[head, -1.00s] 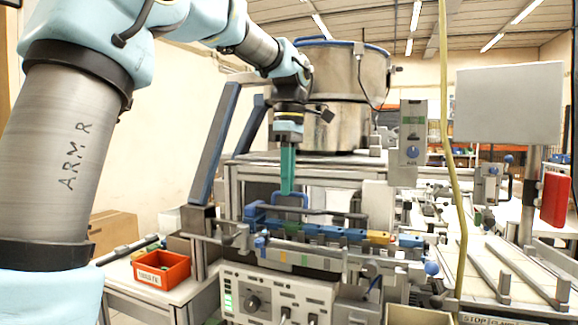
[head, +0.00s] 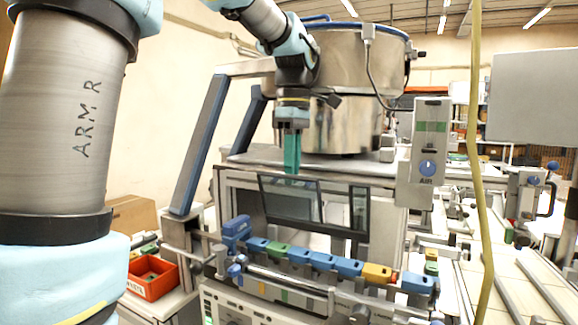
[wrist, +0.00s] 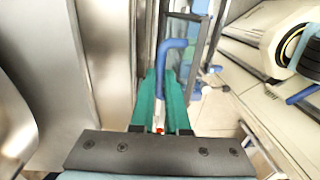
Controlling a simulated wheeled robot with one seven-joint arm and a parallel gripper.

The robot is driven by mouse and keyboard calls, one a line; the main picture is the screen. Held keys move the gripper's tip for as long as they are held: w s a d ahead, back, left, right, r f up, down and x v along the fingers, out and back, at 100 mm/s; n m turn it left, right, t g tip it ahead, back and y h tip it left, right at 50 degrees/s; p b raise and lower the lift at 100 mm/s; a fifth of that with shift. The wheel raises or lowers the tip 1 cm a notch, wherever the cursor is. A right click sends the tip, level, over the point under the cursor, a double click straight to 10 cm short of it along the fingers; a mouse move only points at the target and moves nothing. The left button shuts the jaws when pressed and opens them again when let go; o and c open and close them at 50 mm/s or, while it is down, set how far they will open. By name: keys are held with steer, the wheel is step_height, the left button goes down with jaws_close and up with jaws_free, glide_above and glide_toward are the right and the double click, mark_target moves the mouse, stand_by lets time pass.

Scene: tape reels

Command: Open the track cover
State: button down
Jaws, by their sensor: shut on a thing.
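The track cover (head: 302,205) is a clear panel in a dark frame. In the head view it stands raised and steeply tilted behind the track (head: 318,265), which carries several blue, green and yellow blocks. My gripper (head: 291,172) points down at the cover's upper edge, with its green fingers shut on the cover's handle. In the wrist view a blue bar of the handle (wrist: 172,58) runs between the green fingers (wrist: 162,95). The exact grip on the handle is hidden in the head view.
A large steel bowl (head: 345,95) stands on the bench top just behind my gripper. A grey control box (head: 428,140) is to the right, and a yellow hose (head: 481,150) hangs in front. A slanted blue-grey post (head: 203,140) stands left. A red bin (head: 152,277) sits lower left.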

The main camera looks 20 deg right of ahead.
steer(key=shift+w+d+f, duration=0.2)
steer(key=shift+w+d, duration=0.1)
steer(key=shift+w, duration=0.05)
stand_by(0.4)
steer(key=c, duration=0.9)
jaws_free()
steer(key=shift+r, duration=0.1)
steer(key=shift+c, duration=0.2)
steer(key=shift+r, duration=0.1)
